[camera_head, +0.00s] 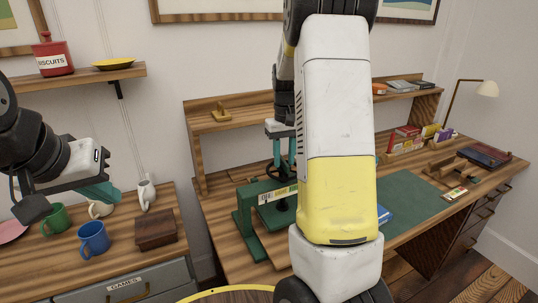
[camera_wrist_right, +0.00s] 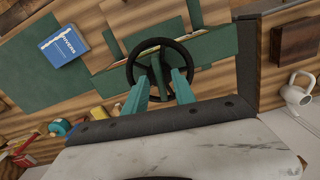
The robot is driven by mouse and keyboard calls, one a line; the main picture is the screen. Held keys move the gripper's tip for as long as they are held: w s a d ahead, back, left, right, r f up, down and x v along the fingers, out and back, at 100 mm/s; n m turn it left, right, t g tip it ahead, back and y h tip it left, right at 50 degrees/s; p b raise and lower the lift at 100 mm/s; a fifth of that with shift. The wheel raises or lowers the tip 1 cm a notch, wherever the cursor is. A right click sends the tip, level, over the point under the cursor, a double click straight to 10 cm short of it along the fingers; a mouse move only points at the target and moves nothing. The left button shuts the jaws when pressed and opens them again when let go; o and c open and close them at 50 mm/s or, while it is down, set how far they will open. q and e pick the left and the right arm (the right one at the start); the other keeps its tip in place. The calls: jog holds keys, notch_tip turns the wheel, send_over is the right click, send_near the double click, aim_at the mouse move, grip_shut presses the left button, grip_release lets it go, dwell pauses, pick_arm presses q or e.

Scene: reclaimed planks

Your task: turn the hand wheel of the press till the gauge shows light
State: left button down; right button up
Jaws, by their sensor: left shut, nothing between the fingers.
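The green press (camera_head: 247,222) stands on the wooden desk, partly hidden behind my right arm. The wheel (camera_wrist_right: 137,58) shows as a black ring in the right wrist view. The right gripper's two teal fingers (camera_wrist_right: 164,84) point at the wheel, apart from each other; I cannot tell whether they touch it. A pale gauge strip (camera_head: 276,195) with coloured bands is on the press front; its reading is too small to make out. My left gripper (camera_head: 112,195) is shut and empty above the left cabinet.
A blue mug (camera_head: 93,238), a green mug (camera_head: 55,218), a white jug (camera_head: 146,194) and a brown box (camera_head: 155,229) stand on the left cabinet. A green mat (camera_head: 415,205) covers the desk's middle. A blue book (camera_wrist_right: 63,47) lies near the press.

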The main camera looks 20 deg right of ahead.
jog(key=shift+f, duration=0.25)
jog(key=shift+c, duration=0.4)
grip_shut()
jog(key=m, duration=0.3)
jog(key=shift+m, duration=0.3)
jog(key=shift+r+m, duration=0.1)
jog(key=shift+m, duration=1.9)
